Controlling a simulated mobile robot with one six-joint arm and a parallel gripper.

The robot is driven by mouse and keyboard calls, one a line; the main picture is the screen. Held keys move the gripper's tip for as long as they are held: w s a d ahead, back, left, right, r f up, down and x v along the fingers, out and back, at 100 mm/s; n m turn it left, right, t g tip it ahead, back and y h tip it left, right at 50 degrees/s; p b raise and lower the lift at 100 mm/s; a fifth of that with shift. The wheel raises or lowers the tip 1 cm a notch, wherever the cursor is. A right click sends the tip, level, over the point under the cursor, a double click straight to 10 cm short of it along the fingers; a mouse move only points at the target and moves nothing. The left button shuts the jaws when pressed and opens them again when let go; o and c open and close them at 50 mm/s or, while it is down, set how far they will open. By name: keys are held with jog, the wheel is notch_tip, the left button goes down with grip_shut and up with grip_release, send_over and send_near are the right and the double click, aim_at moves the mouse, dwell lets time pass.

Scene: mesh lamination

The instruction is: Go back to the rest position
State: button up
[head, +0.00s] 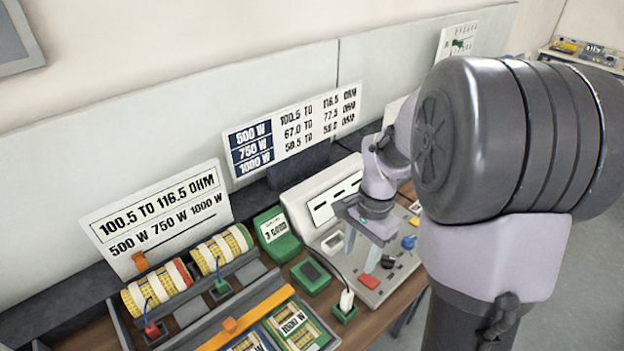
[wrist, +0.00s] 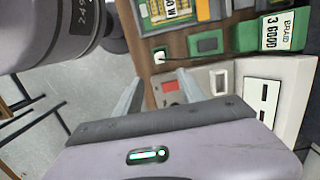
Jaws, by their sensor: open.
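My gripper (head: 362,249) is in the head view, above the grey test console (head: 330,205) on the bench. Its two fingers point down and stand apart, with nothing between them. In the wrist view my gripper (wrist: 160,92) shows two spread grey fingers over the near edge of the console. A red button (head: 369,282) and a blue knob (head: 408,242) on the console lie close to the fingers. The red button also shows in the wrist view (wrist: 170,86), between the fingers. My large arm links cover the right part of the head view.
Left of the console are a green box (head: 276,236), a small green device (head: 311,275) and a white plug (head: 346,299). Yellow rolls (head: 157,289) sit in a rack farther left. Printed signs (head: 155,217) stand behind. Free floor (head: 590,250) lies to the right.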

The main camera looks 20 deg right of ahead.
jog(key=s+a+r+n+t+b, duration=0.2)
jog(key=s+a+n+t+b, duration=0.1)
jog(key=a, duration=0.5)
jog(key=s+a+r+n+t+b, duration=0.2)
jog(key=s+a+n+t+b, duration=0.1)
jog(key=s+a+n+b, duration=0.3)
jog(key=s+a+b, duration=0.1)
jog(key=s+a, duration=0.1)
jog(key=s, duration=0.1)
jog(key=shift+a+n+y, duration=0.15)
jog(key=shift+n+y, duration=0.15)
jog(key=shift+r, duration=0.1)
